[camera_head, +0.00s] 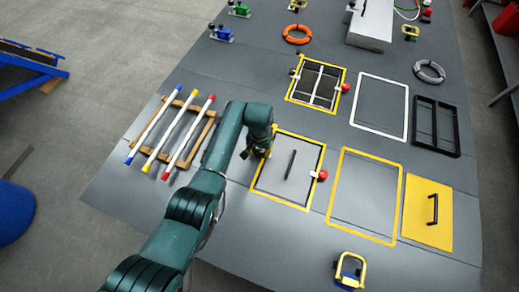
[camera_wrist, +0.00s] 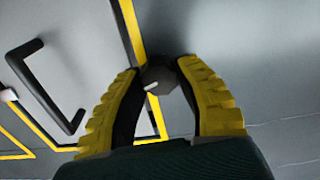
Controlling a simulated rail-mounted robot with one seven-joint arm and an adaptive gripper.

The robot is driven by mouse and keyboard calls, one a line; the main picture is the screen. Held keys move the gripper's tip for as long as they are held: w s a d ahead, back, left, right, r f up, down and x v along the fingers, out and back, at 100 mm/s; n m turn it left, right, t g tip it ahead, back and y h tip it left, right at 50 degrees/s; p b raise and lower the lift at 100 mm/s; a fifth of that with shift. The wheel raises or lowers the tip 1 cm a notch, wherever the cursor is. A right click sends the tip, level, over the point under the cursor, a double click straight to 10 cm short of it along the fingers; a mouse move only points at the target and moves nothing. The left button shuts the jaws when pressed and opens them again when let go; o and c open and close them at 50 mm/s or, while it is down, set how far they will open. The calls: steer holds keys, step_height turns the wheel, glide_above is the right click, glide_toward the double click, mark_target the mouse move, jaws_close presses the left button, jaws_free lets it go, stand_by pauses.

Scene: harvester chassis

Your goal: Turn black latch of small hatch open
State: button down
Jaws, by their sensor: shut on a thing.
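The small hatch (camera_head: 273,178) is a grey panel in a yellow frame, with a black bar handle (camera_head: 290,164) in its middle. The handle also shows at the left of the wrist view (camera_wrist: 45,88). My gripper (camera_head: 259,150) is at the hatch's upper left edge and hides the latch there in the head view. In the wrist view, the yellow fingers of my gripper (camera_wrist: 161,72) are closed around the black latch (camera_wrist: 158,78), which sits beside the yellow frame strip. The latch has a small white mark; its turn angle is hard to tell.
A red knob (camera_head: 323,175) is on the hatch's right edge. A rack with coloured bars (camera_head: 172,135) lies left of my arm. A grated yellow-framed opening (camera_head: 318,84) is above, an empty yellow frame (camera_head: 365,194) and a yellow panel (camera_head: 427,230) to the right.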

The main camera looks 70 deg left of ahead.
mark_target(259, 151)
steer(key=n+p, duration=0.1)
steer(key=n, duration=0.2)
steer(key=shift+s+f+n, duration=0.1)
steer(key=shift+n, duration=0.3)
steer(key=n, duration=0.3)
steer(key=shift+n+p, duration=0.3)
steer(key=n+p, duration=0.1)
steer(key=n, duration=0.5)
steer(key=shift+n, duration=0.3)
steer(key=c, duration=0.7)
jaws_free()
steer(key=shift+s, duration=0.1)
steer(key=shift+o, duration=0.2)
step_height(259, 151, up, 12)
